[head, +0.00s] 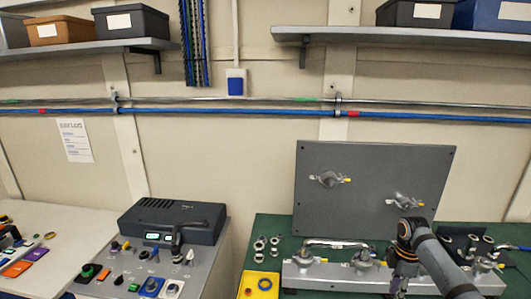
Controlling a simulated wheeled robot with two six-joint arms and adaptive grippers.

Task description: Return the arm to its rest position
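My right arm comes in from the lower right, grey with an orange ring at its wrist. My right gripper (399,284) points down at the front of the green-topped bench (261,229), over or beside a long metal block with valve-like fittings (328,274). Its fingertips are small and dark near the lower edge, so I cannot tell whether they are open, shut or touching anything. My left arm and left gripper are not in view.
A grey upright panel (370,180) with two clamps stands behind the block. Loose metal fittings (258,247) and a yellow tray (246,282) lie left of it. A control console (172,222) stands further left. Shelves (420,38) with boxes hang above.

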